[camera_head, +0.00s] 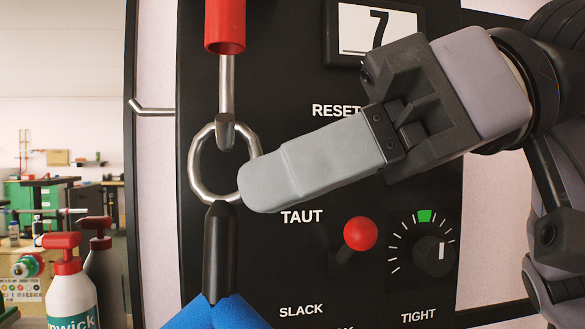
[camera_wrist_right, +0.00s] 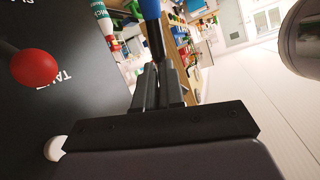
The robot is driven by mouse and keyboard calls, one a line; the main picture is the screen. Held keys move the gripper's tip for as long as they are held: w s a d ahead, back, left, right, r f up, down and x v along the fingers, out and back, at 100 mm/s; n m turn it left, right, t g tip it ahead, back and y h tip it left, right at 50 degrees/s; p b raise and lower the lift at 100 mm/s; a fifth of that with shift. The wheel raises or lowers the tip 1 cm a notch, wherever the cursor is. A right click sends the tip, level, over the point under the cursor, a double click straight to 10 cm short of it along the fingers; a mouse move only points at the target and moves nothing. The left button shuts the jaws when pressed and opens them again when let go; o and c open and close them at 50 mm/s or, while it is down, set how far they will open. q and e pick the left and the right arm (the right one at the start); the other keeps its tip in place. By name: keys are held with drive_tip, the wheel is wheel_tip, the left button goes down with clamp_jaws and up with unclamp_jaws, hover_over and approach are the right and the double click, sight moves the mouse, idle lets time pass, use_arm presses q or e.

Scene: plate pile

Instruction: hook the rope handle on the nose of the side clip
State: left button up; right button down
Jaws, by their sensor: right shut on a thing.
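A round metal ring (camera_head: 197,174) hangs upright in front of the black panel. The bent end of a metal rod (camera_head: 226,90) with a red sleeve reaches into its top. A black sleeve (camera_head: 217,255) with a blue piece (camera_head: 214,316) hangs below the ring; the blue piece also shows in the wrist view (camera_wrist_right: 153,30). My right gripper (camera_head: 252,186) comes from the right and is shut over the ring's right side, hiding that part. A thin metal peg with an upturned tip (camera_head: 153,109) sticks out left from the panel's side, apart from the ring; it looks like the side clip. My left gripper is not in view.
The panel (camera_head: 300,60) carries a red ball-topped lever (camera_head: 360,234), also in the wrist view (camera_wrist_right: 34,68), a dial (camera_head: 433,255) and a number plate (camera_head: 377,32). A red-capped bottle (camera_head: 70,290) stands at lower left. Open space lies around the peg.

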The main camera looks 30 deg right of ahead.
idle(0.4)
drive_tip(key=c, duration=1.2)
unclamp_jaws()
drive_tip(key=shift+o, duration=0.2)
